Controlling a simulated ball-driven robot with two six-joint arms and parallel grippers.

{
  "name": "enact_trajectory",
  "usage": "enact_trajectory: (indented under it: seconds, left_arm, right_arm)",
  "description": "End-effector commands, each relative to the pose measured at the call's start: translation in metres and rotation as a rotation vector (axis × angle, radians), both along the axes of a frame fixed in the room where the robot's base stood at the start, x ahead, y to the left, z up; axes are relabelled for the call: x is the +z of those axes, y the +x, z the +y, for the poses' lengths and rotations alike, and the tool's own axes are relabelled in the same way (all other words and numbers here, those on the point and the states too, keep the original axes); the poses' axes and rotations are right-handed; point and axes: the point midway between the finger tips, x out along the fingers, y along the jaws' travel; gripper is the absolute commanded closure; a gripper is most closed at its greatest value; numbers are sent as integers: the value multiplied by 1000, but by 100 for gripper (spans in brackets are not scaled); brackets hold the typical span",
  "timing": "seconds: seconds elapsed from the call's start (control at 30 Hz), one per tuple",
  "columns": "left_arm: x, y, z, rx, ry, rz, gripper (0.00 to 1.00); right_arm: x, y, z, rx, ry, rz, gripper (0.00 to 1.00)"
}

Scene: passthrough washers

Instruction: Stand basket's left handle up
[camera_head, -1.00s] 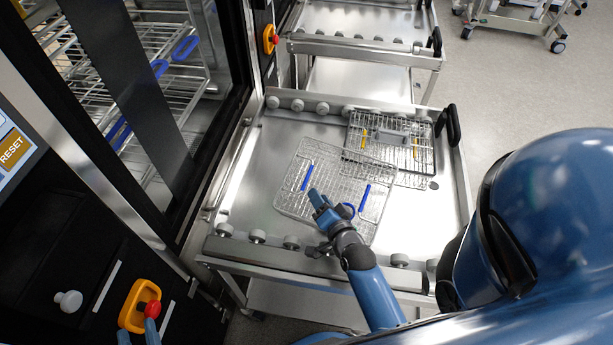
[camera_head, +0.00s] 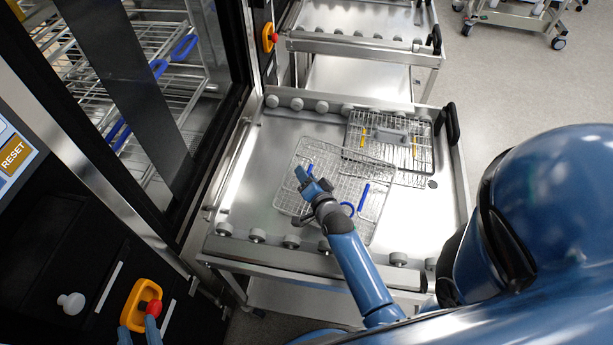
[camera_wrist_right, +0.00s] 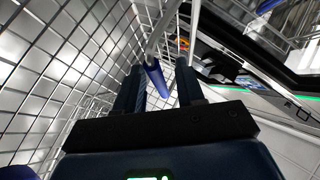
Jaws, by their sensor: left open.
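The wire basket (camera_head: 287,197) lies on the steel table. Its right blue handle (camera_head: 363,197) lies along the right side. Its left blue handle (camera_head: 310,168) is mostly hidden behind my right gripper in the head view. My right gripper (camera_head: 313,180) is over the basket's left side. In the right wrist view its two fingers (camera_wrist_right: 160,88) are apart, with a blue handle (camera_wrist_right: 156,78) showing in the gap and space beside it. I cannot tell whether they touch it. My left gripper (camera_head: 138,334) is open beside a red button at the lower left.
A second wire basket (camera_head: 365,160) with yellow handles lies behind and partly meets the first. Rollers (camera_head: 291,242) line the table's front and back edges. The red button (camera_head: 154,308) sits in a yellow housing. An open washer with racks stands at the left.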

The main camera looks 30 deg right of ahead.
Motion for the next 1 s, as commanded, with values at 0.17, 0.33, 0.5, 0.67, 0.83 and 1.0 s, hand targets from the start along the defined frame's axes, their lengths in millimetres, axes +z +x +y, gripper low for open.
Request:
enact_trajectory:
  seconds: [0.17,0.33,0.5,0.67,0.83,1.0]
  left_arm:
    - [0,0,0,0,0,0,57]
    - [0,0,0,0,0,0,57]
    - [0,0,0,0,0,0,57]
    - [0,0,0,0,0,0,57]
    - [-1,0,0,0,0,0,57]
    - [-3,0,0,0,0,0,57]
  right_arm:
    - [0,0,0,0,0,0,65]
    - [0,0,0,0,0,0,91]
    - [0,0,0,0,0,0,100]
    - [0,0,0,0,-2,2,100]
    - [0,-1,0,-5,-10,12,100]
    - [2,-1,1,-13,-26,29,100]
